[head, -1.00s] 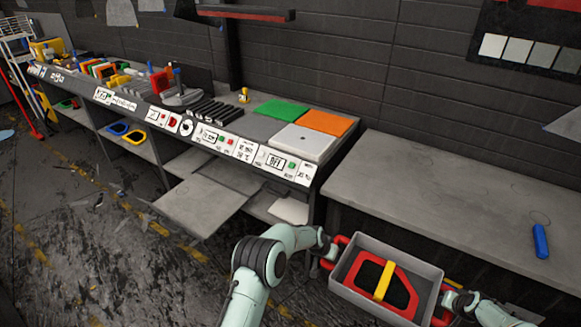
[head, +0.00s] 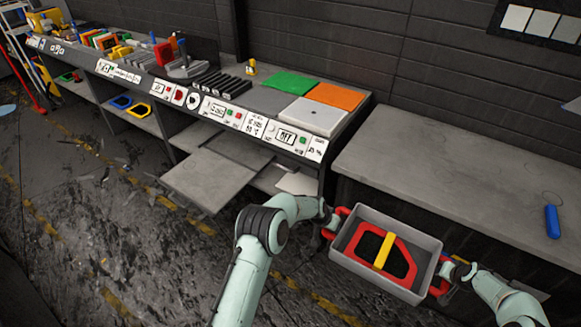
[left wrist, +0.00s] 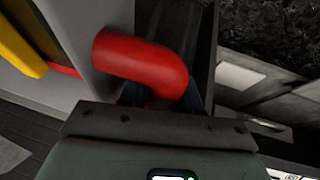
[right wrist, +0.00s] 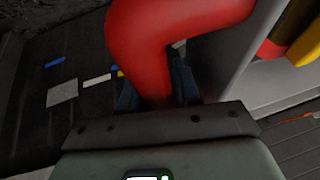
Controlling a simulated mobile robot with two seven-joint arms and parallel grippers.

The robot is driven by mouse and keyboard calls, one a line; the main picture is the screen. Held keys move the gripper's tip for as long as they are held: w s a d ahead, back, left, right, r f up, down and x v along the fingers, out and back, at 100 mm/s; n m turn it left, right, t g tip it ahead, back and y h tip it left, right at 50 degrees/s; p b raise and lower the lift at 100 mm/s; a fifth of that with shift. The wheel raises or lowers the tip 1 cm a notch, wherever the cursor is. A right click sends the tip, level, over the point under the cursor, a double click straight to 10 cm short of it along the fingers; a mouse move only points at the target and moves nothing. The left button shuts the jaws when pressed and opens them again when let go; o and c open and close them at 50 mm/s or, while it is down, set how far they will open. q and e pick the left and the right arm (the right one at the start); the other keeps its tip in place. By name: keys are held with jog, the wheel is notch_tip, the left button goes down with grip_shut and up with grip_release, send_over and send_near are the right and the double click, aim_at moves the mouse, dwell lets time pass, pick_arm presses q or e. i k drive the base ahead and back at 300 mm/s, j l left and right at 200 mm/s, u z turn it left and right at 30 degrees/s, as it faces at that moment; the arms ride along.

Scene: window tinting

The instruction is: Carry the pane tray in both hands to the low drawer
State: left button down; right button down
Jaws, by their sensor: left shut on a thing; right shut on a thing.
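The grey pane tray (head: 352,262) hangs level between my two arms at the lower right of the head view. Inside it lies a red-framed pane with a yellow handle (head: 383,250). My left gripper (head: 333,222) is shut on the tray's left red handle, which also shows in the left wrist view (left wrist: 140,62). My right gripper (head: 452,272) is shut on the right red handle, seen close in the right wrist view (right wrist: 150,45). The low drawer (head: 210,178), a flat grey panel, appears to stand pulled out under the long bench, left of the tray.
The long bench (head: 270,98) carries green, orange and white sheets and several tools. Blue and yellow frames sit on a shelf under the bench. The dark floor in front is mostly clear.

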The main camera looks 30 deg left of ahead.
aim_at(203, 179)
jog(key=j, duration=0.95)
jog(key=i+j, duration=0.15)
jog(key=j, duration=1.8)
jog(key=i+j, duration=0.15)
jog(key=j, duration=0.8)
